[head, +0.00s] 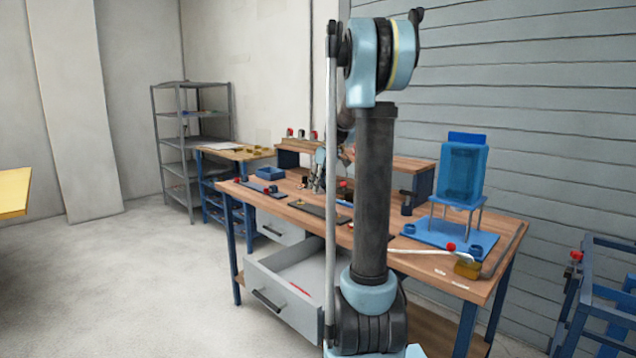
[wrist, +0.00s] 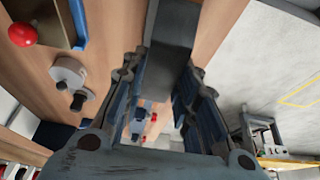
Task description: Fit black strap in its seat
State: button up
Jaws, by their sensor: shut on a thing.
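My gripper (wrist: 163,82) fills the middle of the wrist view, its two blue-grey fingers closed on a dark, flat piece that looks like the black strap (wrist: 172,32). The strap runs away from the fingers toward the top of the picture; its far end is out of frame. In the head view my arm stands in front of the workbench and hides much of its middle. I cannot make out the strap there. I cannot tell which fitting is its seat.
The wooden workbench (head: 505,235) carries a blue tank (head: 463,172) on a stand at right, dark plates and a small blue bin (head: 270,173) at left. An open drawer (head: 290,283) juts out in front. A red knob (wrist: 22,33) shows at the wrist view's left.

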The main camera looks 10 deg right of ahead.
jog(key=shift+a+f, duration=0.15)
jog(key=shift+f, duration=1.65)
jog(key=shift+s+r, duration=0.1)
jog(key=shift+s, duration=0.1)
jog(key=shift+f, duration=0.8)
jog(key=shift+f, duration=1)
dwell(1.5)
jog(key=o, duration=1.1)
jog(key=shift+o, duration=0.2)
